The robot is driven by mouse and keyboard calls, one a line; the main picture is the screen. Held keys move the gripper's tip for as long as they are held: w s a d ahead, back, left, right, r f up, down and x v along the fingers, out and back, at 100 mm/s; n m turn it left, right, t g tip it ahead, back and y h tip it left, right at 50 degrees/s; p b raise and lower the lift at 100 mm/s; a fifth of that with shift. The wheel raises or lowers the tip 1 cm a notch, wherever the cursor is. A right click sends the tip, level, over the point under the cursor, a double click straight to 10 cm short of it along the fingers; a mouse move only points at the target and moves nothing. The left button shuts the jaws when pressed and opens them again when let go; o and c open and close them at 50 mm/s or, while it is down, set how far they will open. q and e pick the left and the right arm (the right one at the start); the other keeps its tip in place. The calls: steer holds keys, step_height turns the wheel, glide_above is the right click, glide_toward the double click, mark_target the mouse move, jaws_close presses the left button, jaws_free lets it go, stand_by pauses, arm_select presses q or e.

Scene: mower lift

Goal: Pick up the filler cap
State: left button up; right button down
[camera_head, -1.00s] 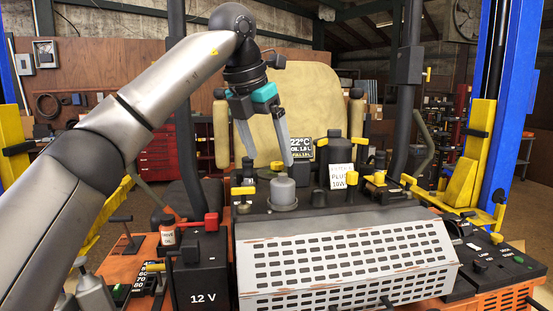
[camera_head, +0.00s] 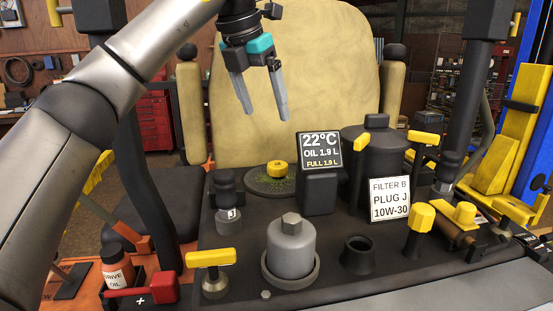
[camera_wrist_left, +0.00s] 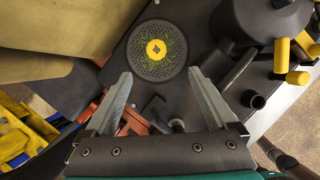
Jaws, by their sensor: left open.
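A small yellow cap, which looks like the filler cap (camera_head: 277,168), sits on a round dark disc (camera_head: 258,185) with green bits on it, behind the grey filter. In the left wrist view the cap (camera_wrist_left: 156,49) lies beyond my fingertips, roughly centred between them, with a dark mark on its top. My left gripper (camera_head: 265,114) is open and empty, above the cap and apart from it, fingers slanting down. It also shows in the left wrist view (camera_wrist_left: 160,75). My right gripper is not in view.
A display box (camera_head: 320,166) stands right of the cap. A grey canister (camera_head: 291,247), an open black neck (camera_head: 358,254), a dark cylinder with a label card (camera_head: 390,198) and several yellow-handled fittings stand around. A tan seat (camera_head: 310,70) rises behind.

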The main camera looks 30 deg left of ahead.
arm_select(q)
glide_above(276, 165)
steer(key=s, duration=0.1)
step_height(276, 165, down, 9)
steer(key=shift+s+d+r+p, duration=0.1)
steer(key=shift+s+d+p, duration=0.05)
steer(key=shift+p, duration=0.3)
steer(key=x, duration=0.1)
steer(key=p+x, duration=0.1)
steer(key=x, duration=0.2)
steer(key=shift+s+a+f, duration=0.2)
steer(key=shift+a+f, duration=0.15)
steer(key=shift+f, duration=0.2)
steer(key=shift+w+f, duration=0.15)
steer(key=shift+f, duration=0.15)
steer(key=shift+d, duration=0.1)
steer(key=shift+c, duration=0.2)
steer(key=c, duration=1.4)
steer(key=shift+r, duration=0.15)
